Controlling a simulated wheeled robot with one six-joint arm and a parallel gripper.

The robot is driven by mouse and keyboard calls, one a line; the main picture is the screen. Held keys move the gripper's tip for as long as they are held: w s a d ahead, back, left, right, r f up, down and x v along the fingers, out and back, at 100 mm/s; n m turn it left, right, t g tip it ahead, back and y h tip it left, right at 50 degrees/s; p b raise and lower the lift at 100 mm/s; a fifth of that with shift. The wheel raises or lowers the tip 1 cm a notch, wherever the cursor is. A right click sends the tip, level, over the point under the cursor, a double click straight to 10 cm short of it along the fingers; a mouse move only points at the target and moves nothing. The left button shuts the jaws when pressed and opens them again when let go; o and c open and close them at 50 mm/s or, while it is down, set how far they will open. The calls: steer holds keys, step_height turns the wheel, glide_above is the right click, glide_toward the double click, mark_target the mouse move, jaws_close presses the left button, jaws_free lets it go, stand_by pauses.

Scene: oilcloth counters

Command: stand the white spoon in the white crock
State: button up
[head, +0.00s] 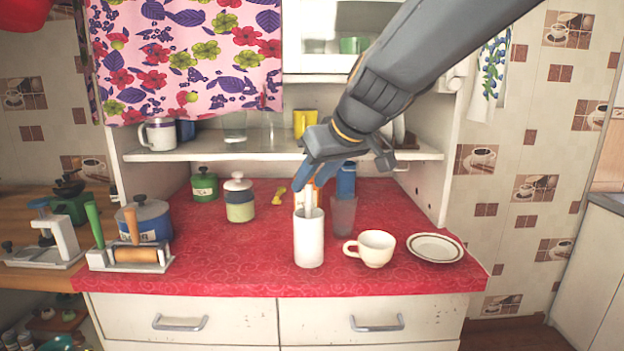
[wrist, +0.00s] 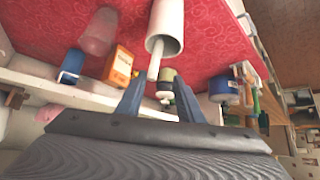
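The white crock (head: 309,240) stands upright near the front middle of the red counter. The white spoon (head: 308,202) is in it, its upper end sticking out above the rim. In the wrist view, the spoon (wrist: 154,64) comes out of the mouth of the crock (wrist: 168,22) and leans against one side; its lower part is hidden inside. My gripper (head: 311,181) is just above the spoon's end. In the wrist view, the two blue fingers of my gripper (wrist: 160,82) are apart, with nothing held between them.
A cup (head: 371,249) and a saucer (head: 434,248) stand right of the crock. A clear tumbler (head: 343,216), a blue canister (head: 346,180) and an orange box (wrist: 118,66) are close behind. A lidded jar (head: 239,203) stands left.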

steer(key=shift+r, duration=0.1)
steer(key=v, duration=0.7)
steer(key=shift+s+d+r+b, duration=0.15)
steer(key=shift+s+r+b, duration=0.05)
steer(key=shift+b, duration=0.15)
steer(key=s+d+f+m+g+h, duration=0.1)
steer(key=s+d+f, duration=0.3)
steer(key=f, duration=0.6)
steer(key=s+d+f+m+g+h, duration=0.2)
steer(key=s+d+f, duration=0.3)
steer(key=f, duration=0.6)
steer(key=s+d+f+m+g+h, duration=0.1)
steer(key=s+d+f+m+g, duration=0.2)
steer(key=s+f, duration=0.5)
step_height(320, 180, down, 2)
steer(key=shift+d+f+g, duration=0.25)
steer(key=shift+d+g, duration=0.35)
steer(key=shift+d, duration=0.15)
